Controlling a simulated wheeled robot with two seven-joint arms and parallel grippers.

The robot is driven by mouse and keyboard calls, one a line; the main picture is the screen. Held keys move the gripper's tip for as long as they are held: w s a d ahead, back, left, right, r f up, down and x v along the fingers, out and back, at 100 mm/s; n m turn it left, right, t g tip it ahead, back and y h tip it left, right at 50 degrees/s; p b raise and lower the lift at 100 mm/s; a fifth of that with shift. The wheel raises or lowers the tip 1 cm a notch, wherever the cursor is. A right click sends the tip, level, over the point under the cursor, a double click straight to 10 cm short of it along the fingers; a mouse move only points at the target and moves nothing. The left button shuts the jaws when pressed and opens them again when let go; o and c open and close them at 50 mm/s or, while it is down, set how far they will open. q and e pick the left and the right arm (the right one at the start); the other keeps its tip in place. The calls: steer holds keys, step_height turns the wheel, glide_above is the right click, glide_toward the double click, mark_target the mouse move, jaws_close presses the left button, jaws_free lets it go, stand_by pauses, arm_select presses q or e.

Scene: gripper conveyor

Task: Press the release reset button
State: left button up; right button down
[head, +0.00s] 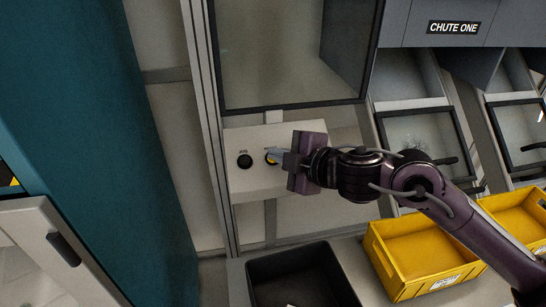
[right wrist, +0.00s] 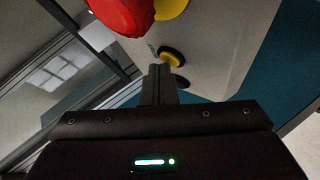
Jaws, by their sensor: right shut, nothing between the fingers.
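My left gripper is out of view.
A black bin (head: 262,268) stands below the panel. Yellow crates (head: 405,285) stand at lower right, under the chutes (head: 425,130). A glazed, dark-framed window (head: 290,105) is above the panel. A teal cabinet (head: 100,130) fills the left.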

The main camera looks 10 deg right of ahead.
stand_by(0.5)
steer(key=shift+s+r+p, duration=0.35)
steer(key=shift+r+p, duration=0.2)
steer(key=shift+p, duration=0.15)
steer(key=shift+r, duration=0.1)
steer(key=shift+s+r+p, duration=0.2)
steer(key=shift+r+p, duration=0.35)
steer(key=shift+p, duration=0.1)
steer(key=s+r+p, duration=0.2)
steer(key=r+p, duration=0.1)
